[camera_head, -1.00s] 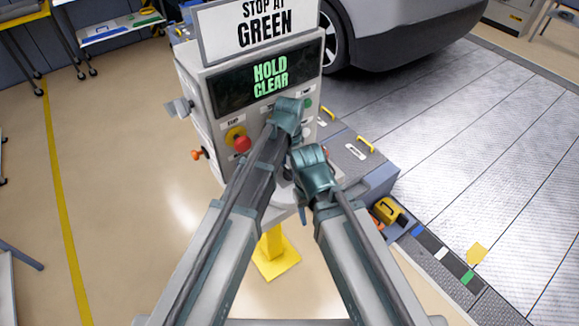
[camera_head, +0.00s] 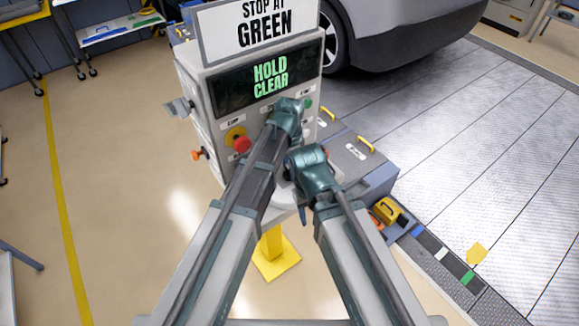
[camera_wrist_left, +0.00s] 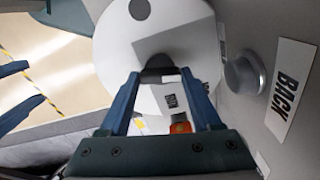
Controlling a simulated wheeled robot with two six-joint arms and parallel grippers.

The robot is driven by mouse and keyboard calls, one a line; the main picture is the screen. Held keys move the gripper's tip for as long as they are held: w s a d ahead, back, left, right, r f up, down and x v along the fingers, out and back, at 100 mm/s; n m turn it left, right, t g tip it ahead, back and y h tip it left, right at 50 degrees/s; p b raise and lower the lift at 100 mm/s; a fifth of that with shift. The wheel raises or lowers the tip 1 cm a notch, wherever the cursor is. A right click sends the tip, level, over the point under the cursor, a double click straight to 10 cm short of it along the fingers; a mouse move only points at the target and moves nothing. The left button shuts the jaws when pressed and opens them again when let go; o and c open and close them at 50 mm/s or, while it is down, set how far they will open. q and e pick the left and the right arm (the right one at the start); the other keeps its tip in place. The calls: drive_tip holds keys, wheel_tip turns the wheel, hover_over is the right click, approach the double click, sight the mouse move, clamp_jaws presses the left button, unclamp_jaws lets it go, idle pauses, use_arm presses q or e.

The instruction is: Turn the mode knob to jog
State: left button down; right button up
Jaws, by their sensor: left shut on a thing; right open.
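The control console (camera_head: 200,105) stands ahead, with a display (camera_head: 265,75) reading HOLD CLEAR. My left gripper (camera_wrist_left: 161,78) is in front of its face; in the left wrist view its blue fingers are closed on a dark piece, apparently the mode knob (camera_wrist_left: 160,66). In the head view my left wrist hides the knob, so its pointer and setting cannot be read. My right gripper (camera_wrist_left: 37,82) shows at the left edge of the left wrist view, with two blue fingers apart and empty. In the head view it is lower, beside the left arm, and its fingertips are mostly hidden.
A red stop button (camera_head: 242,144) sits on the console left of my left wrist, and a green button (camera_head: 308,103) to its right. A silver button (camera_wrist_left: 244,73) beside a BACK label (camera_wrist_left: 291,88) is close to my left fingers. A STOP AT GREEN sign (camera_head: 258,28) tops the console.

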use_arm(q)
drive_tip(key=shift+m, duration=2.3)
drive_tip(key=shift+c, duration=0.4)
unclamp_jaws()
drive_tip(key=shift+r, duration=0.15)
wheel_tip(320, 180, up, 14)
drive_tip(key=p, duration=1.4)
drive_tip(key=shift+f, duration=0.2)
drive_tip(key=shift+s+f, duration=0.1)
